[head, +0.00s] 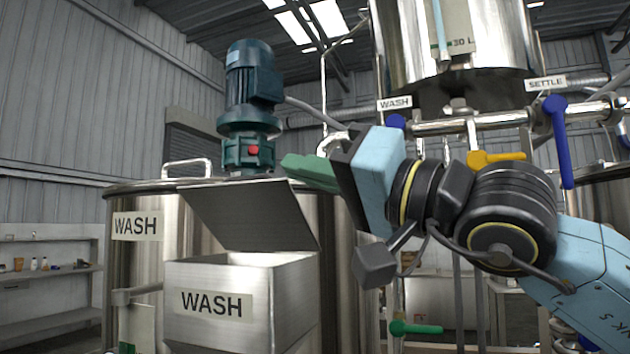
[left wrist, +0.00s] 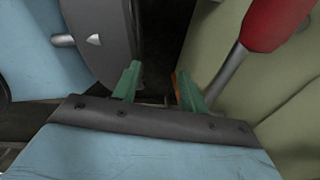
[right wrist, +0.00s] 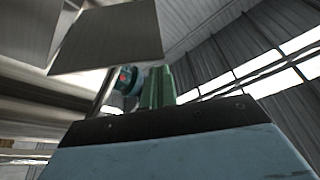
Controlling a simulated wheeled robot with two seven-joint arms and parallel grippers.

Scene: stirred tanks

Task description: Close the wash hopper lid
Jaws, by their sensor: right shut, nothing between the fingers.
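The wash hopper (head: 237,325) is a steel box with a WASH label, at the lower left of centre in the head view. Its flat metal lid (head: 250,213) stands open, tilted up above the box. A grey panel (right wrist: 112,38) that looks like the lid shows in the right wrist view, left of the fingers. My right gripper (head: 292,163) is shut and empty, its green fingertips near the lid's upper right corner; I cannot tell whether they touch. It also shows in the right wrist view (right wrist: 158,75). My left gripper (left wrist: 157,74) is open, with nothing visible between its fingers.
The big WASH tank (head: 137,270) with a blue-green motor (head: 250,90) stands behind the hopper. Pipes and a blue valve handle (head: 558,140) are at the right. In the left wrist view a red-gripped lever (left wrist: 272,22) is close to the left gripper.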

